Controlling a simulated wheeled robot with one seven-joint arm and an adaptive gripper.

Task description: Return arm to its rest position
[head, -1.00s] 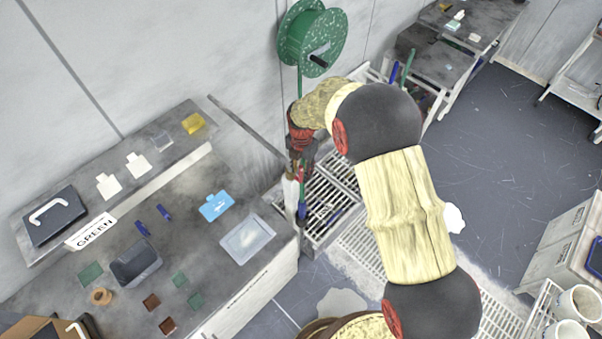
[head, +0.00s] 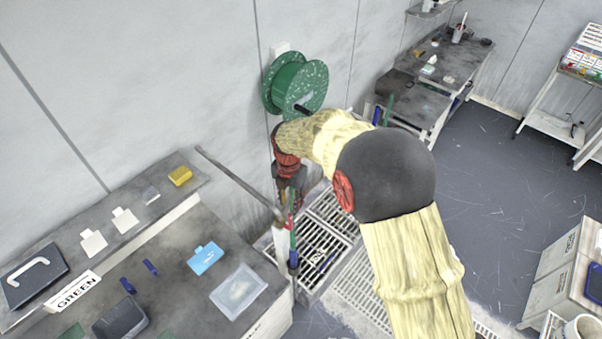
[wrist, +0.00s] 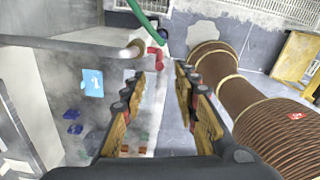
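My arm reaches from the lower right of the head view up toward the wall by the green hose reel (head: 296,86). My gripper (wrist: 166,72) shows in the wrist view with its two fingers apart and nothing between them. In the head view my gripper (head: 289,190) hangs below the reel, small and partly merged with the hose and red fitting. Beyond the fingertips in the wrist view are a red fitting (wrist: 156,58) and a grey pipe end (wrist: 136,48), apart from the fingers as far as I can tell.
A grey workbench (head: 190,255) with a blue card (head: 205,258) and a clear tray (head: 238,291) stands at left. A metal rail (head: 238,182) juts from the wall beside my gripper. A floor grate (head: 328,222) lies below. Open floor (head: 490,170) is at right.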

